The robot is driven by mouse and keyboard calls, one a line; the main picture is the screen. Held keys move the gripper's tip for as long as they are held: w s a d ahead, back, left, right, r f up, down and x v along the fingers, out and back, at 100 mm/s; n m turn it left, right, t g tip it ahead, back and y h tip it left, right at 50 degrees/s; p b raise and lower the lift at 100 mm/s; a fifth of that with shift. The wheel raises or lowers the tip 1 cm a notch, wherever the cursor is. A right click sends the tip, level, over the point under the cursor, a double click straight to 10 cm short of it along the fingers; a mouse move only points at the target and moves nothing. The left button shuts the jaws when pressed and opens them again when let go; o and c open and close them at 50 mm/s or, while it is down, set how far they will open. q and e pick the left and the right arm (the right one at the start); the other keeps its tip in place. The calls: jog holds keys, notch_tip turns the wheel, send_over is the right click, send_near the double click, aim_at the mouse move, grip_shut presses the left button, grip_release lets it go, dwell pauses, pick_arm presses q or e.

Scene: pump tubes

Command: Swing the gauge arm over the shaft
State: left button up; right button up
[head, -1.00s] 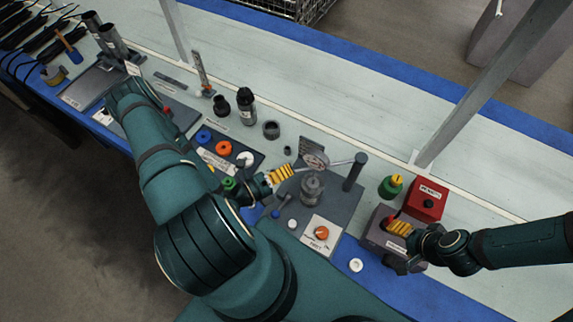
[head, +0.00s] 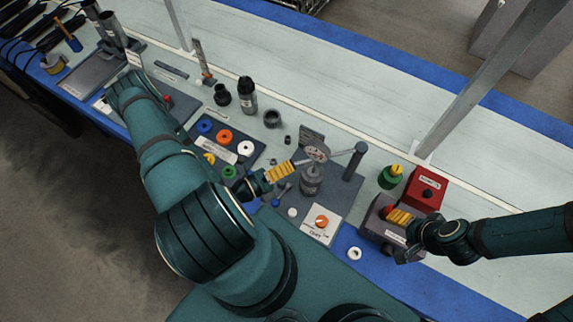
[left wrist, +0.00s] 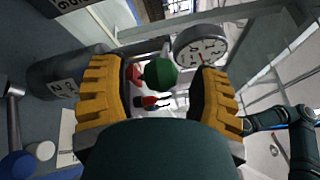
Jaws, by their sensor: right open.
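The gauge (head: 316,150), a round pale dial, sits on a thin arm (head: 342,153) that runs left from a dark post (head: 355,162). In the head view the dial appears over the top of the grey shaft housing (head: 311,181); whether it is centred there I cannot tell. My left gripper (head: 281,172) is just left of the housing with its yellow fingers apart. In the left wrist view the dial (left wrist: 201,46) is beyond the right finger, and nothing is clearly held between the fingers. My right gripper (head: 401,217) is open beside the grey box with a red button.
A white panel with an orange knob (head: 321,221) is in front of the housing. A red box (head: 426,189) and a green-and-yellow piece (head: 391,176) stand to the right. A tray with coloured rings (head: 225,136) lies to the left.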

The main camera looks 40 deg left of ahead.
pick_arm(q)
jog(key=shift+w, duration=0.1)
jog(key=shift+a, duration=0.1)
jog(key=shift+s+a, duration=0.15)
jog(key=shift+s, duration=0.15)
jog(key=v, duration=1.1)
jog(key=shift+s, duration=0.2)
